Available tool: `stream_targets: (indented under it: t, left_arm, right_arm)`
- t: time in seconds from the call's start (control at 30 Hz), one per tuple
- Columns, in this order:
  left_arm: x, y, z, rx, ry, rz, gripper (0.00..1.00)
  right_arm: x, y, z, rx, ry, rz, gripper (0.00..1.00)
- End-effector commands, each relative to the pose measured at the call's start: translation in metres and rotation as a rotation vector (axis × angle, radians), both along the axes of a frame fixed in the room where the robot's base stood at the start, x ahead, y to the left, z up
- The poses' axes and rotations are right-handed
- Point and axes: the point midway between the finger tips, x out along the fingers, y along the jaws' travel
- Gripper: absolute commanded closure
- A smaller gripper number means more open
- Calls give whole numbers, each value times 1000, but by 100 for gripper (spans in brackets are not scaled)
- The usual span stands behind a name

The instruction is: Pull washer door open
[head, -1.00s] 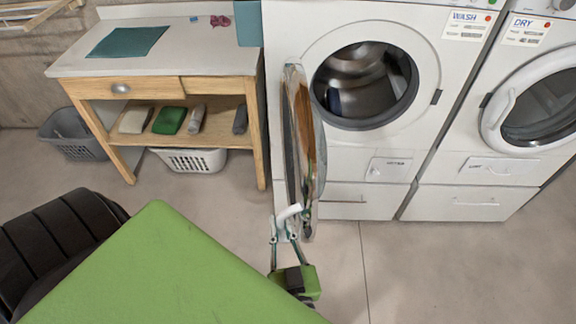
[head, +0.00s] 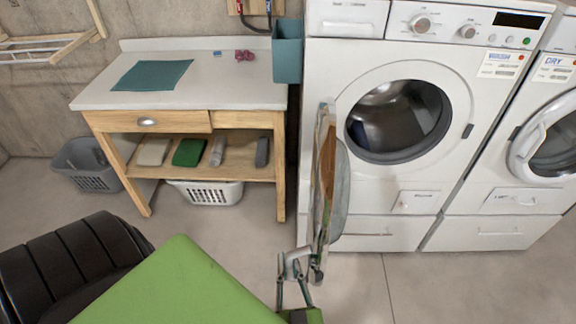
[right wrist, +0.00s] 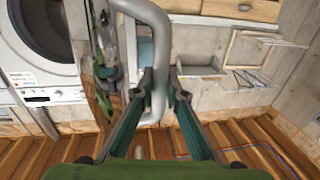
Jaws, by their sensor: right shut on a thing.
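The washer (head: 380,188) is the white front-loader with the WASH label. Its round door (head: 326,165) stands open, swung out from the left of the drum opening (head: 400,120) and seen nearly edge-on. The glass bowl (head: 341,190) bulges on its right side. My right gripper (head: 294,268) is at the door's near edge, shut on the white door handle (head: 299,261). In the right wrist view, the handle (right wrist: 158,50) runs between the two fingers (right wrist: 160,88). My left gripper is not in view.
The dryer (head: 545,150) stands at the right, its door shut. A wooden table (head: 210,95) is left of the washer, with a white basket (head: 207,192) below and a grey basket (head: 85,165) beside it. The floor before the machines is clear.

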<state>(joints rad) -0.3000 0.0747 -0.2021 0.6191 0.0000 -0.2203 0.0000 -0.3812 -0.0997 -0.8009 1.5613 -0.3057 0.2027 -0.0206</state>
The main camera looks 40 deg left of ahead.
Motion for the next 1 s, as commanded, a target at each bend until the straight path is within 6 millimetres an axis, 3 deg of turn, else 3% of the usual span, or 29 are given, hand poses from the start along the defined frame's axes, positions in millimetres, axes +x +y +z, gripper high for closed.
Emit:
stream_targets:
  t: [0.2, 0.23, 0.27, 0.63, 1.0]
  left_arm:
    - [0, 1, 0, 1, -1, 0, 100]
    - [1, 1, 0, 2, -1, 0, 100]
    - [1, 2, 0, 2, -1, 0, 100]
    - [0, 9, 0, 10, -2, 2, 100]
    - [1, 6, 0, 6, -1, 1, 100]
  right_arm:
    - [0, 0, 3, 9, 1, -1, 100]
    - [0, 1, 3, 9, 1, -1, 83]
    - [0, 1, 3, 9, 1, -1, 81]
    - [-3, -3, 0, 2, 2, 0, 81]
    - [-51, -52, -1, 1, 4, 1, 81]
